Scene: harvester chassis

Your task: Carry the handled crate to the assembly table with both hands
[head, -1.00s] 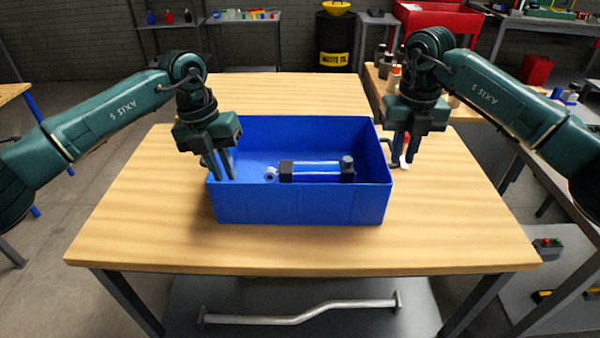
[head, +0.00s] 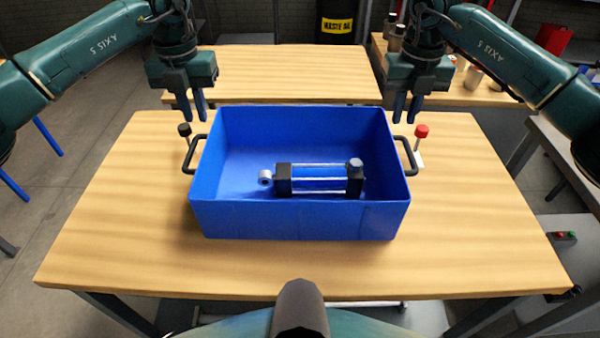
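The blue handled crate (head: 300,220) rests upright on the near wooden table (head: 110,235). It has a dark left handle (head: 190,156) and a dark right handle (head: 411,158). A cylinder part (head: 318,179) with black end blocks lies inside it. My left gripper (head: 198,118) is above and behind the left handle, apart from it, with a gap between its fingers. My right gripper (head: 406,118) is above and behind the right handle, also apart and empty.
A black-knobbed item (head: 184,131) stands by the left handle and a red-knobbed item (head: 421,132) by the right one. Another wooden table top (head: 270,65) lies behind, mostly clear. A side bench (head: 480,85) with bottles is at the right. A waste oil drum (head: 338,30) stands at the back.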

